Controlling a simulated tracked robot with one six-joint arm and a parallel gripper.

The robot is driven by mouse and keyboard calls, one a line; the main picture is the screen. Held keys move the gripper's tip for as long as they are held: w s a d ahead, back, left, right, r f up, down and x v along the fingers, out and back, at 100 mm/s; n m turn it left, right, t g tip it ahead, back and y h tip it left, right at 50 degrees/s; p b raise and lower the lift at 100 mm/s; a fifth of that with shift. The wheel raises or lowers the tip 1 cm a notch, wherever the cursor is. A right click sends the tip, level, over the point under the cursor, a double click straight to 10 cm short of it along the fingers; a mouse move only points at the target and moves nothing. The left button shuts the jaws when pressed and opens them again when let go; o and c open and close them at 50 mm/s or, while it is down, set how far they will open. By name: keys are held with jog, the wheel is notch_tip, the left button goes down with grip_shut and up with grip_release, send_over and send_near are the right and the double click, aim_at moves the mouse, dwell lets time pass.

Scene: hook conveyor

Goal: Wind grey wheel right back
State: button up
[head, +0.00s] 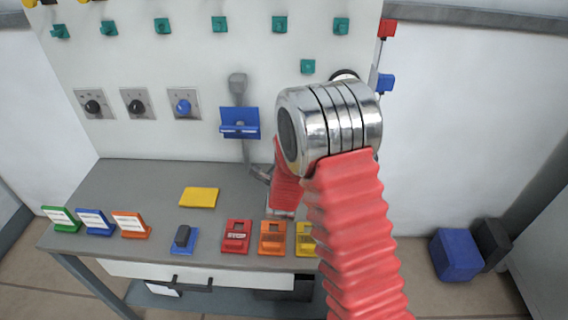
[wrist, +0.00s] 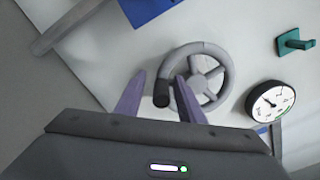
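The grey wheel (wrist: 223,68) is on the white wall panel in the wrist view. It has a thick rim, spokes and a dark crank knob (wrist: 161,96) at its lower left, pointing towards the camera. My gripper (wrist: 158,86) is open, with one purple finger on each side of the knob. The right finger overlaps the wheel's left rim in the picture; I cannot tell whether it touches. In the head view the wheel and my gripper's fingers are hidden behind my red arm.
A round gauge (wrist: 270,103) sits right of the wheel. The grey bench (head: 150,190) below carries several coloured blocks and a yellow pad (head: 199,197). A blue bin (head: 456,255) stands on the floor at right.

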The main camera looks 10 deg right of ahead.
jog(key=v, duration=1.2)
jog(key=shift+s+f, duration=0.1)
jog(key=s+a+r+n+g+y, duration=0.2)
jog(key=s+r+n+g+y, duration=0.6)
jog(key=n, duration=1)
jog(key=s+d+r+n+g+h, duration=0.1)
jog(key=s+n, duration=0.4)
jog(key=s, duration=0.5)
jog(key=s+d+r+n+g+h, duration=0.2)
jog(key=s+d+r+n, duration=0.1)
jog(key=s, duration=0.8)
jog(key=shift+s+d+r+n+g+h, duration=0.3)
jog(key=shift+r+n, duration=0.35)
jog(key=shift+n, duration=0.55)
jog(key=shift+w+d, duration=0.1)
jog(key=shift+c, duration=0.5)
